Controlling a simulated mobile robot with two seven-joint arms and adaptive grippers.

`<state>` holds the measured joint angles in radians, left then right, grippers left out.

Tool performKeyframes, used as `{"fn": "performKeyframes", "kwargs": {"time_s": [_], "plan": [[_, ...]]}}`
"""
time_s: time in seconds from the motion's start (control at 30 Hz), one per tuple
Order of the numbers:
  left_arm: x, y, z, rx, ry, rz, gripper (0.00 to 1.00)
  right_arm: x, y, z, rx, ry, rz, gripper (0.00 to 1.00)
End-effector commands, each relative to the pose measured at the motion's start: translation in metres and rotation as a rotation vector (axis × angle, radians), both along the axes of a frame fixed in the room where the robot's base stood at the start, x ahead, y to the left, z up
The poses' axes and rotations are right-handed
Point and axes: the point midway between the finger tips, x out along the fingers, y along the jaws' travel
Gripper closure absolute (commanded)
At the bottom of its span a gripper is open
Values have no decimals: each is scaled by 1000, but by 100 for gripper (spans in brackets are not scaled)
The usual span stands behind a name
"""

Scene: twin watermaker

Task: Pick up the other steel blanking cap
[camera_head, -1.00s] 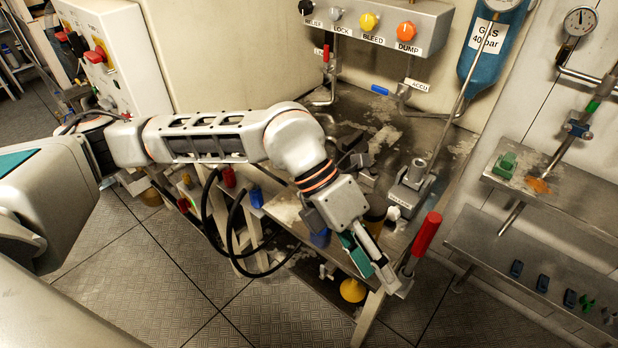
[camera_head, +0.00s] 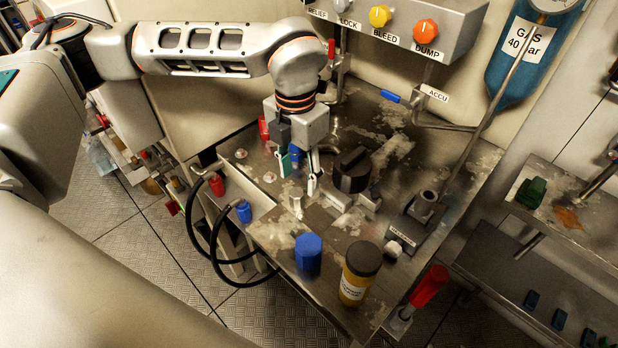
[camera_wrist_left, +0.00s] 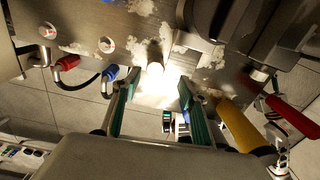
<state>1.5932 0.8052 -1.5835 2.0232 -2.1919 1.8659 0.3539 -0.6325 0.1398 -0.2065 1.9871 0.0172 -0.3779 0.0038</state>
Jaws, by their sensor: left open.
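A small pale steel piece that looks like the blanking cap (camera_head: 296,207) stands on the steel bench top, just in front of my left gripper (camera_head: 299,176). In the left wrist view the cap (camera_wrist_left: 155,69) is a bright, glaring cylinder just beyond the gap between the fingertips (camera_wrist_left: 159,86). The left gripper points down, and its green-padded fingers are apart with nothing between them. The cap's lower part is washed out by glare, and I cannot tell its exact height below the fingers. My right gripper is out of view.
A black knob (camera_head: 351,170) stands close right of the gripper. A blue hexagonal cap (camera_head: 308,256) and a yellow bottle (camera_head: 358,275) stand nearer the front. Red (camera_head: 216,185) and blue (camera_head: 243,211) hose fittings line the left edge. A red-handled lever (camera_head: 429,287) is at front right.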

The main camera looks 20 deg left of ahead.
Motion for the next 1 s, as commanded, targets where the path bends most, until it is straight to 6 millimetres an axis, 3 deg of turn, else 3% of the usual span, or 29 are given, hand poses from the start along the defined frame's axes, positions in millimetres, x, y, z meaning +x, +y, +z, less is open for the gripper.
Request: {"fn": "performKeyframes", "kwargs": {"time_s": [0.17,0.47,0.77,1.0], "plan": [[0,5,-8,14,1,12,57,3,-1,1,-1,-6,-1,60],[-1,6,-33,12,-1,11,57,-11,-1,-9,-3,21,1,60],[-4,9,-74,12,1,10,57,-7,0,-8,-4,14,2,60],[-4,9,-77,12,-2,10,57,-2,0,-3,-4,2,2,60]]}}
